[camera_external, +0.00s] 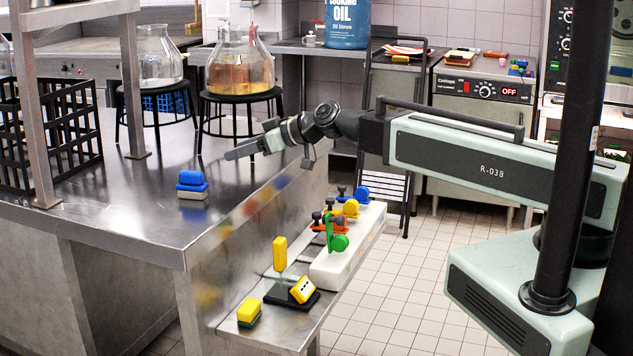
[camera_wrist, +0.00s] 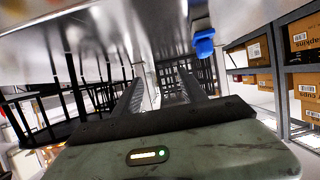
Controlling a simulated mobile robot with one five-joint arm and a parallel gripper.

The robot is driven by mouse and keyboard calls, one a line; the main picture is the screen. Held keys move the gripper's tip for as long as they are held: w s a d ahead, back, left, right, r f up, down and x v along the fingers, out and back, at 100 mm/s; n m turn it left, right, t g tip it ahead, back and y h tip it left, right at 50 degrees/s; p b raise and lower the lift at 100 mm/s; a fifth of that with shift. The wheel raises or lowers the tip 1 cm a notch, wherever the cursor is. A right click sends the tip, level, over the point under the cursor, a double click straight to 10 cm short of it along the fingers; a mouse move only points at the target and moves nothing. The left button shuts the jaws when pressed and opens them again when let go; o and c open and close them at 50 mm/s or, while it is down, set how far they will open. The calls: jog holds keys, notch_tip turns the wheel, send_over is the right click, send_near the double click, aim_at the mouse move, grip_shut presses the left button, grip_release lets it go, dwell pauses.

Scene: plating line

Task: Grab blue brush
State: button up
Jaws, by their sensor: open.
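A blue brush (camera_external: 192,184), a blue block over a pale lower part, sits on the steel counter (camera_external: 120,215) near its middle. My gripper (camera_external: 234,153) is raised above the counter, to the right of and beyond the brush in the external view, and apart from it. In the wrist view, a blue thing (camera_wrist: 203,42) that appears to be the brush shows at the top, right of centre and outside the jaws. My gripper's fingers (camera_wrist: 162,90) are spread there with nothing between them.
Glass flasks, one with amber liquid (camera_external: 240,75), stand on black stools behind my gripper. A black crate (camera_external: 50,140) and a shelf post (camera_external: 40,110) are at left. A lower ledge holds coloured knobs and yellow pieces (camera_external: 280,252). The counter around the brush is clear.

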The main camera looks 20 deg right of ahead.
jog(key=n+g+y, duration=0.1)
send_near(198, 172)
jog(key=x, duration=0.3)
jog(key=r+x, duration=0.1)
jog(key=shift+a+f, duration=0.1)
jog(key=shift+a, duration=0.3)
jog(key=shift+d+f+b+x, duration=0.15)
jog(key=shift+b+x, duration=0.5)
jog(key=shift+x, duration=0.65)
jog(key=shift+d+f+b+x, duration=0.15)
jog(key=shift+b+x, duration=0.5)
jog(key=shift+x, duration=0.7)
jog(key=shift+f+b+x, duration=0.2)
jog(key=shift+b+x, duration=0.45)
jog(key=shift+x, duration=0.65)
grip_shut()
